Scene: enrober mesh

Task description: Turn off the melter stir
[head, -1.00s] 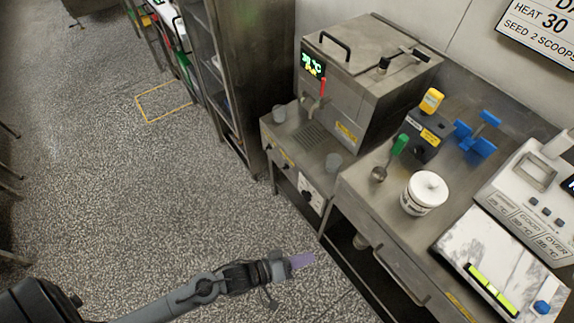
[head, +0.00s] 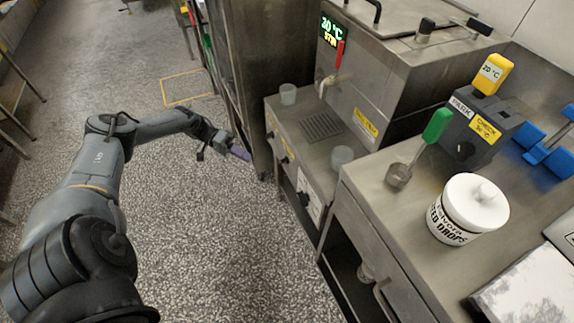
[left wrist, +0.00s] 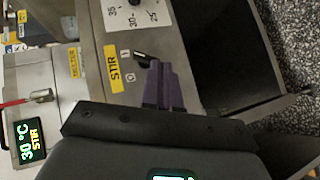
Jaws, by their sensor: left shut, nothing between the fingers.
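The melter (head: 375,85) is a steel box on a steel counter, with a lit display (head: 333,32) showing a temperature and STIR. The same display (left wrist: 30,137) reads 30 °C and STIR in the left wrist view. The stir switch (left wrist: 141,56) is a small dark lever on the front panel beside a yellow STIR label (left wrist: 113,68). My left gripper (head: 246,156) has purple fingers, shut and empty, in front of the counter's panel. In the left wrist view its fingertips (left wrist: 164,66) appear close to the lever; I cannot tell whether they touch. My right gripper is out of view.
A dial (left wrist: 137,8) with numbers lies near the stir switch. Cups (head: 288,94) stand on the melter counter. The counter at right holds a white tub (head: 466,210), a green-handled scoop (head: 425,140) and a grey block (head: 475,130). A steel cabinet stands behind my gripper.

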